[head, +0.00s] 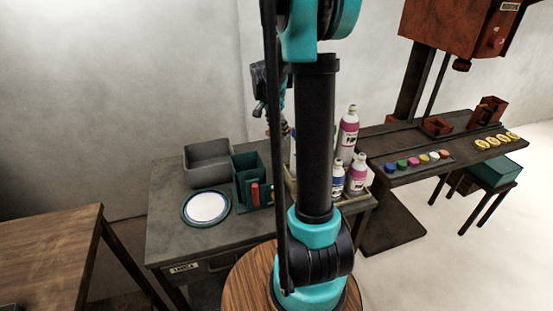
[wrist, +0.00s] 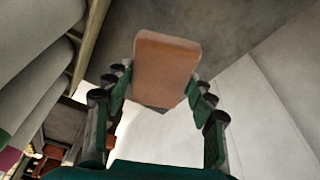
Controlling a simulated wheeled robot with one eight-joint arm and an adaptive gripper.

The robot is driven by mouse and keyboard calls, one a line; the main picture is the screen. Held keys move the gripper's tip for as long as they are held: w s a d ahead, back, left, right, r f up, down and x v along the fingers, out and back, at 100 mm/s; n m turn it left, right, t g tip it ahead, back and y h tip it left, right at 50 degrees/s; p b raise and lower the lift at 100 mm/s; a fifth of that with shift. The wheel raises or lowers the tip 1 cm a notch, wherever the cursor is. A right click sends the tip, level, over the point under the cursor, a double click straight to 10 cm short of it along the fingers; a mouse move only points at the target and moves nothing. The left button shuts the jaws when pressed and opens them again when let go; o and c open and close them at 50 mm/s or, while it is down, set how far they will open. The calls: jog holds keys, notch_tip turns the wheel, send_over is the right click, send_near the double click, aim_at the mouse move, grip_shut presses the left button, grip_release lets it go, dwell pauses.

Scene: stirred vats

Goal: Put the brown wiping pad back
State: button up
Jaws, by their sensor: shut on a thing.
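The brown wiping pad (wrist: 166,62) is an orange-brown block with rounded corners in the wrist view. My gripper (wrist: 162,92) is shut on it, with one finger at each side of its lower part. The pad's upper part stands clear of the fingers. In the head view my gripper (head: 261,108) is partly hidden behind my arm, above the back of the grey table (head: 165,242). I cannot make out the pad in that view.
The table bears a grey bin (head: 207,173), a green caddy (head: 239,190) with red items, a round white dish (head: 206,207) and several labelled bottles (head: 348,132) at right. A drill-press-like machine (head: 460,35) stands farther right. The table's front left is clear.

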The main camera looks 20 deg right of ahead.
aim_at(271, 133)
notch_tip(271, 133, down, 14)
jog(key=shift+r, duration=0.1)
dwell(0.4)
jog(key=o, duration=1.1)
jog(key=v, duration=1.2)
jog(key=shift+d, duration=0.1)
